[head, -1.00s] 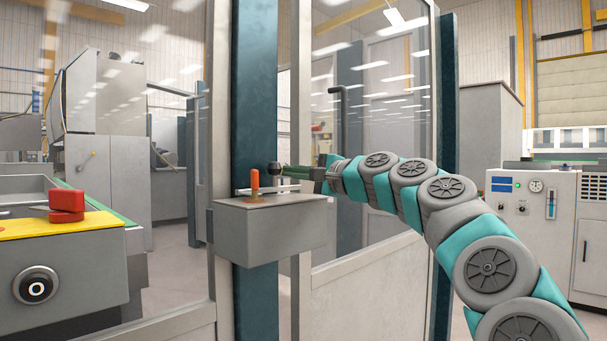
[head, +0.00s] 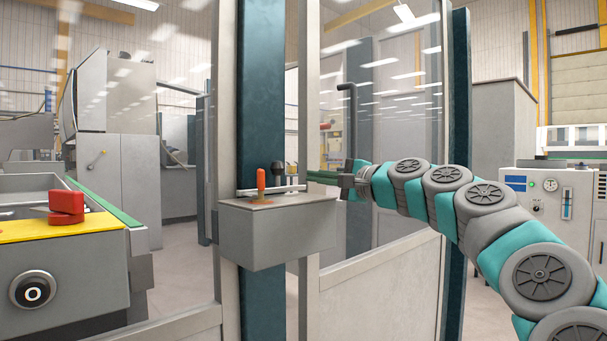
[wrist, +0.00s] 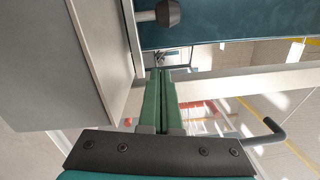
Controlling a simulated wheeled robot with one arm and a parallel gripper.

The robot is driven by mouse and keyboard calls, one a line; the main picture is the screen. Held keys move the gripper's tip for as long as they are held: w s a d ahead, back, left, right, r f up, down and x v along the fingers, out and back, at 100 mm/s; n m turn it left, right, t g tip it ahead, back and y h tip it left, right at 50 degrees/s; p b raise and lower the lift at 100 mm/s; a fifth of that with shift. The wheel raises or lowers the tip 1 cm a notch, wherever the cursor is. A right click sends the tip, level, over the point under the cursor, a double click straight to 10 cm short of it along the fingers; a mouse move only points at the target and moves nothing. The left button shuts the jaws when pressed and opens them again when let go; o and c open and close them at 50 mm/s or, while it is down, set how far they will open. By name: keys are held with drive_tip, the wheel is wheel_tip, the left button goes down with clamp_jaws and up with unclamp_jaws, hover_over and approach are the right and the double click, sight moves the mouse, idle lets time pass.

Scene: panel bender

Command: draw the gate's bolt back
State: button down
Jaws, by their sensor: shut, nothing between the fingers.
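The bolt's black knob (head: 277,168) stands on top of a grey lock box (head: 277,238) on the teal gate post, beside a pale horizontal bar (head: 285,189). An upright orange pin (head: 261,180) stands just left of the knob. In the wrist view the knob (wrist: 169,13) shows at the top on its short stem. My gripper (head: 311,176) is to the right of the knob, apart from it, at about the box's top level. Its green fingers (wrist: 160,74) are shut together with nothing between them.
The glazed gate panel with a dark bent handle (head: 347,120) is behind my arm. At left is a machine bench with a red block (head: 66,206) on a yellow top. A control cabinet (head: 540,210) stands at the right.

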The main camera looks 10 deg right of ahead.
drive_tip(key=v, duration=0.9)
drive_tip(key=shift+s+a+b, duration=0.2)
drive_tip(key=shift+b, duration=0.1)
drive_tip(key=shift+r, duration=0.1)
